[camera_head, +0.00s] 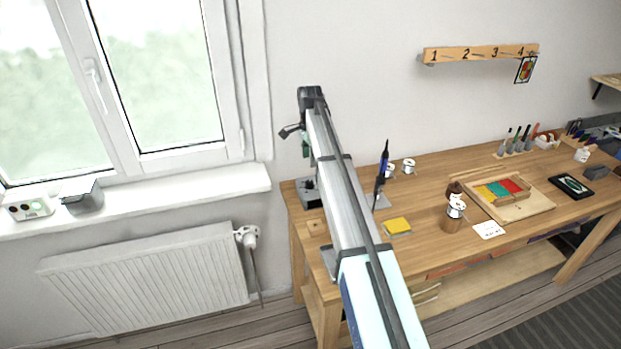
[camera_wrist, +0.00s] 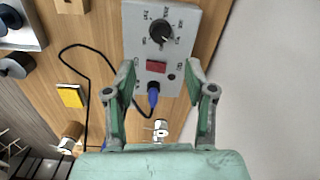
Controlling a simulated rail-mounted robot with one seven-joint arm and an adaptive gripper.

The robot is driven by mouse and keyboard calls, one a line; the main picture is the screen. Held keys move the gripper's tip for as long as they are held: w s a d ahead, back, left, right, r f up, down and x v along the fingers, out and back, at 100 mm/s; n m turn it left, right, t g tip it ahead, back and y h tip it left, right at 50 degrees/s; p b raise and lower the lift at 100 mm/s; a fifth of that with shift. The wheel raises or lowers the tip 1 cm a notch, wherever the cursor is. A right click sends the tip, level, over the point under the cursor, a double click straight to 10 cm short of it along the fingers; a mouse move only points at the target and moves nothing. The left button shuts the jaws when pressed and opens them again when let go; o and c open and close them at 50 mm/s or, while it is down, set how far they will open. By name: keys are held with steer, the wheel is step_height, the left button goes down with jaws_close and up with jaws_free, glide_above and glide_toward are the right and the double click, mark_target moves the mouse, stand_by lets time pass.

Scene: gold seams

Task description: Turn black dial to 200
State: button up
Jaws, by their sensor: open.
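The black dial (camera_wrist: 160,31) sits on a grey control box (camera_wrist: 187,20) in the wrist view, with printed marks around it too small to read. A red switch (camera_wrist: 156,66) and a blue plug (camera_wrist: 153,97) with a black cable are on the same box. My gripper (camera_wrist: 158,70) is open and empty, its green fingers either side of the box's lower part, the dial beyond the fingertips. In the head view the box (camera_head: 309,193) stands at the table's left end, partly hidden by my arm. My gripper (camera_head: 303,140) shows small above it.
The wooden workbench (camera_head: 437,170) also carries a blue-and-black iron (camera_head: 383,163) in its stand, a yellow sponge (camera_head: 397,226), white cups (camera_head: 409,166) and a tray (camera_head: 510,203) of coloured pieces. The wall and window sill (camera_head: 150,200) lie close to its left end.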

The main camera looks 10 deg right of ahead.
mark_target(310, 182)
step_height(310, 182, down, 10)
steer(key=p, duration=0.2)
steer(key=shift+f+p, duration=0.25)
steer(key=shift+p, duration=0.15)
jaws_close()
